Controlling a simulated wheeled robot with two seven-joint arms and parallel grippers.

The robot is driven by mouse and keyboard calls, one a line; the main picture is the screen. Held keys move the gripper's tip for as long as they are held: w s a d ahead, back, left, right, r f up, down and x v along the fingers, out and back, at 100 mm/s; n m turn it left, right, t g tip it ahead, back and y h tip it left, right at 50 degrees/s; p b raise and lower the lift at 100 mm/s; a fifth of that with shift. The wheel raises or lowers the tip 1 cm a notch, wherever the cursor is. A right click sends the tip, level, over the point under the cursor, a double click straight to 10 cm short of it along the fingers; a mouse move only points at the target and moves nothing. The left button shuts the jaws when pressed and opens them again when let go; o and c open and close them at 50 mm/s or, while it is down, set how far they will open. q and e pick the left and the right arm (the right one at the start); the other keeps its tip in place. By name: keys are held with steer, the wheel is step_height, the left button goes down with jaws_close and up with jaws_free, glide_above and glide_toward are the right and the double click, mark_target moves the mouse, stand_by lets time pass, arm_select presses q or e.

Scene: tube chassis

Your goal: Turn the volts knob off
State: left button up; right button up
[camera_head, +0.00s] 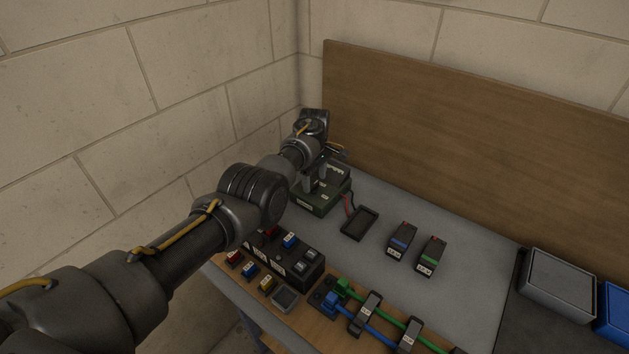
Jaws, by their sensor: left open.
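A dark green instrument box (319,203) with a paler top panel stands at the far left corner of the bench, close to the wall. My left arm reaches in from the left, and my left gripper (312,184) points down over the box, open. It hides much of the box's top, and no knob can be made out. Whether the fingers touch anything on the box cannot be told. My right gripper is not in view.
A black tray (360,223) with red and black leads lies beside the box. Two small modules (402,241) (431,257) stand on the grey bench. A black switch block (284,262), cable clips (366,312) and a grey bin (558,285) are nearer. A wooden board (470,150) backs the bench.

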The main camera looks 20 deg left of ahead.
arm_select(q)
steer(key=shift+s+f, duration=0.15)
steer(key=shift+s, duration=0.4)
steer(key=shift+w, duration=0.1)
steer(key=shift+c, duration=1.3)
steer(key=c, duration=0.7)
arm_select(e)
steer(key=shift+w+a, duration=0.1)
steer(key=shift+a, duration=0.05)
